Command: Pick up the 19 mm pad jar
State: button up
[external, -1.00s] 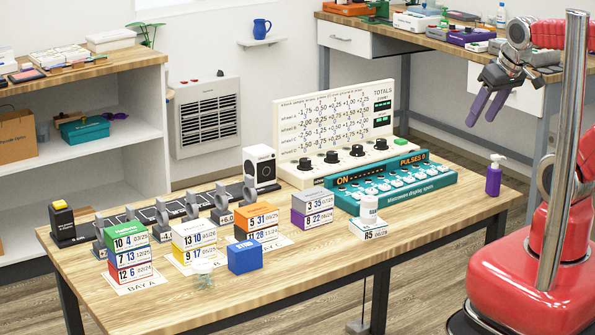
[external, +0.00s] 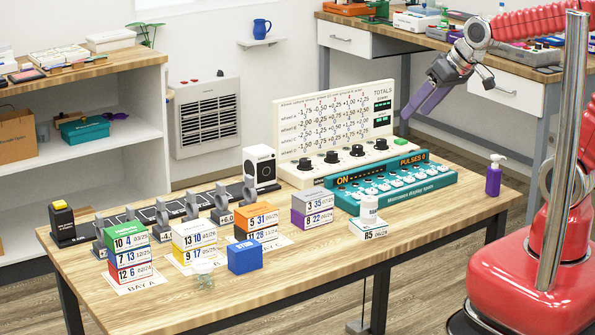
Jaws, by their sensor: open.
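My gripper (external: 416,110) is open and empty, its purple fingers pointing down and left. In the picture it is above and right of the cream wheel panel, well clear of the tabletop. A white-lidded, light-labelled jar (external: 369,212) stands upright on the box or card marked R5 (external: 369,232), in front of the teal display unit. The lettering is too small to tell which is the 19 mm pad jar.
Stacked numbered boxes (external: 131,257) and a blue box (external: 245,256) crowd the table's left and middle. The teal unit (external: 342,200) and cream panel (external: 284,120) stand behind. A purple pump bottle (external: 493,177) is at the right edge. The front right tabletop (external: 325,265) is clear.

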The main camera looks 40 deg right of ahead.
jog(key=w+a+f+n+t+y, duration=0.1)
jog(key=w+a+f, duration=0.2)
jog(key=a, duration=0.7)
jog(key=w+a+f+n+y, duration=0.15)
jog(key=w+a, duration=0.25)
jog(key=a, duration=0.5)
jog(key=w+a+f+t+y, duration=0.1)
jog(key=w+a+f, duration=0.2)
jog(key=a, duration=0.7)
jog(key=n+t+y, duration=0.1)
jog(key=n+t, duration=0.1)
send_near(209, 269)
jog(key=shift+w+d+f, duration=0.1)
jog(key=shift+w+f, duration=0.85)
jog(key=shift+w, duration=0.15)
jog(key=shift+w, duration=0.1)
jog(key=x, duration=0.8)
jog(key=shift+w+r, duration=0.1)
jog(key=shift+w+a, duration=0.15)
jog(key=shift+a, duration=0.1)
